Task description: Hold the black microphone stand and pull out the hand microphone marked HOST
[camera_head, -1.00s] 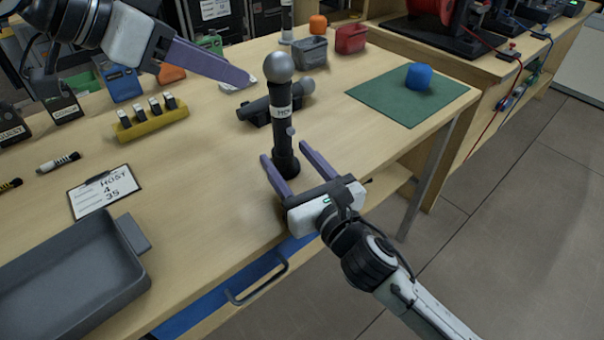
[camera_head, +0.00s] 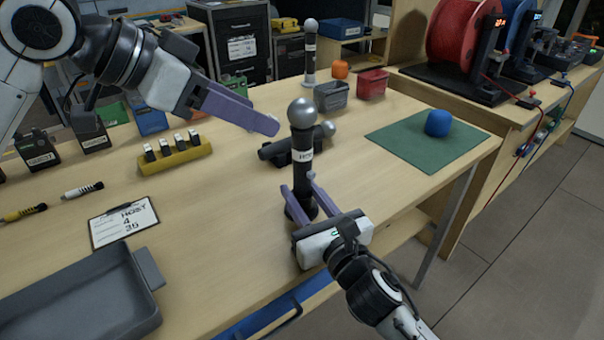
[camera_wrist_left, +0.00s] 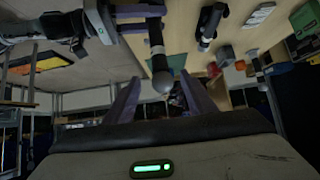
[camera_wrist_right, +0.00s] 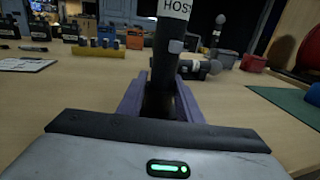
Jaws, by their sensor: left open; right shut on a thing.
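The hand microphone marked HOST (camera_head: 302,135) stands upright in the black microphone stand (camera_head: 299,210), its silver ball head up. In the right wrist view its label (camera_wrist_right: 174,9) reads HOST, partly cut off. My right gripper (camera_head: 298,190) is shut on the stand low down, one finger on each side; it also shows in the right wrist view (camera_wrist_right: 160,100). My left gripper (camera_head: 272,125) is open and empty, with its tips just left of the ball head. In the left wrist view the ball head (camera_wrist_left: 162,82) shows ahead, between the open fingers.
Another microphone (camera_head: 285,150) lies behind the stand, and one stands upright (camera_head: 310,55) at the back. A clipboard (camera_head: 124,221), a yellow holder (camera_head: 175,160) and a grey tray (camera_head: 80,300) are to the left. A green mat (camera_head: 420,148) with a blue object (camera_head: 438,122) is right.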

